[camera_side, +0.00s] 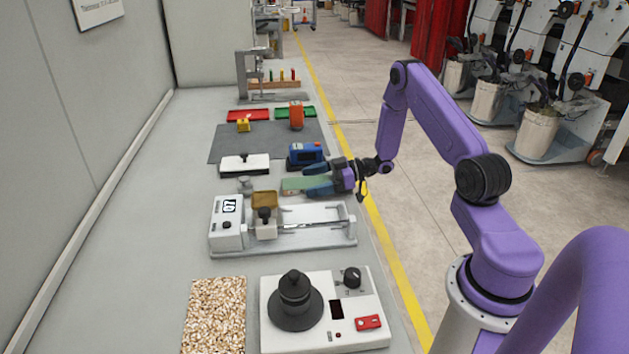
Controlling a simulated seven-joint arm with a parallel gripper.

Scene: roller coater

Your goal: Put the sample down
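My gripper (325,180) reaches in from the right, its dark fingers pointing left above the bench. A flat greenish piece (296,184), perhaps the sample, shows at the fingers, behind the roller device. The fingers partly cover it. I cannot tell whether they are shut on it or whether it touches anything below. The grey-white device (228,236) has a display reading 07 and a rail on its right. A white carriage with a tan top (264,199) and a dark knob stands on it.
Behind the gripper are a blue device (305,153), a black-and-white block (243,164) and a dark mat (225,143). Red (248,115) and green (286,113) trays lie farther back. A white unit with a black knob (295,288) stands in front. The bench's left side is clear.

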